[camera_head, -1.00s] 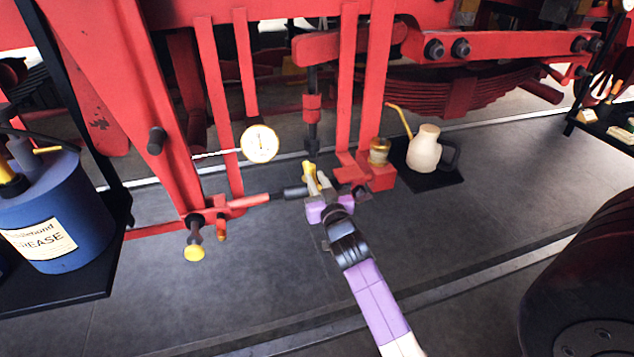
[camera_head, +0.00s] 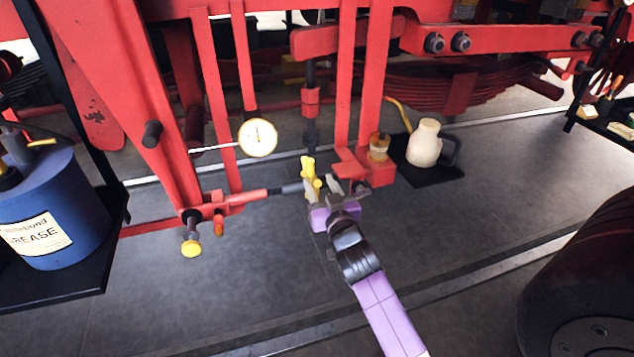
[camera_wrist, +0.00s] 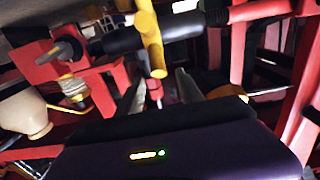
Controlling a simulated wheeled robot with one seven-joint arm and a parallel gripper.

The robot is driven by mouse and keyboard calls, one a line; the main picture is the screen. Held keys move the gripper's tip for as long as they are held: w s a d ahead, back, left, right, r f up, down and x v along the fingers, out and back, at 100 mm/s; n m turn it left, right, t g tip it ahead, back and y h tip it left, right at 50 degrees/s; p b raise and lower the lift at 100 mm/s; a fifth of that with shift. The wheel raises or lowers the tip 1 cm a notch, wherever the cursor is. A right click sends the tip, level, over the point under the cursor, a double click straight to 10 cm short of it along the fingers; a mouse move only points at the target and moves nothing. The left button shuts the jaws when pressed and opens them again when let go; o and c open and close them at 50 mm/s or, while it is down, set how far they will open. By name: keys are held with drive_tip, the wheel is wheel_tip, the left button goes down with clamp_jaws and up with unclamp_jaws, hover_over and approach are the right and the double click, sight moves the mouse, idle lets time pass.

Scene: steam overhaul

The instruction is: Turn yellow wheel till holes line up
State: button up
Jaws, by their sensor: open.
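The yellow wheel (camera_head: 309,167) sits on the dark horizontal rod between the red linkage parts, low in the middle of the head view. In the wrist view the yellow wheel (camera_wrist: 150,40) shows nearly edge-on as an upright yellow bar with a knob, across the black cylinder (camera_wrist: 118,41). My gripper (camera_head: 322,186) is open just in front of the wheel, on its near right side. In the wrist view my gripper's fingers (camera_wrist: 160,95) stand apart below the wheel, with no clear contact. I cannot make out the holes.
A white dial gauge (camera_head: 258,138) hangs at the left. A cream oil can (camera_head: 424,144) stands on a dark mat at right. A blue grease drum (camera_head: 60,225) is far left. The floor in front is clear.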

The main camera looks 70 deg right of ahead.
drive_tip(key=shift+v, duration=1)
wheel_tip(320, 180, down, 8)
drive_tip(key=s+a+b, duration=0.1)
drive_tip(key=a+b, duration=0.1)
drive_tip(key=b, duration=0.4)
drive_tip(key=shift+p+x, duration=1)
drive_tip(key=shift+x, duration=1.95)
drive_tip(key=shift+s+d+r, duration=0.15)
drive_tip(key=shift+r, duration=0.05)
drive_tip(key=shift+c, duration=0.2)
clamp_jaws()
